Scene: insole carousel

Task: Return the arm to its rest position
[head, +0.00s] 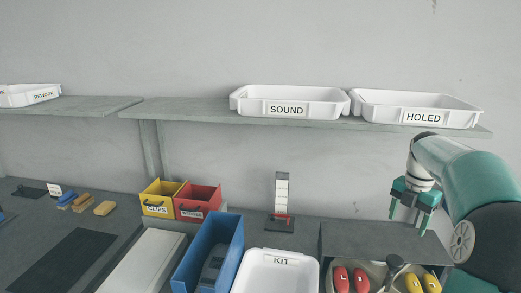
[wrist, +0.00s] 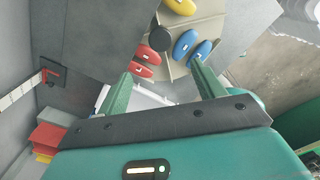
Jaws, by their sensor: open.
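My gripper (head: 408,221) is at the right in the head view, pointing down above the carousel housing, below the HOLED tray's shelf. Its jaws are apart with nothing between them; in the wrist view my gripper (wrist: 162,70) shows both green fingers spread. My teal arm reaches in from the right edge. Below it is the carousel (head: 377,269), partly hidden by its grey cover, with red insoles (head: 341,279) and yellow insoles (head: 413,283). The wrist view also shows blue insoles (wrist: 185,43) around the dark hub (wrist: 161,39).
The shelf (head: 200,110) holds the SOUND tray (head: 288,99), HOLED tray (head: 418,106) and REWORK tray (head: 28,96). On the bench are a white KIT tray (head: 278,270), a blue bin (head: 212,250), a yellow CLIPS bin (head: 159,197), a red bin (head: 197,202) and a small upright gauge (head: 281,200).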

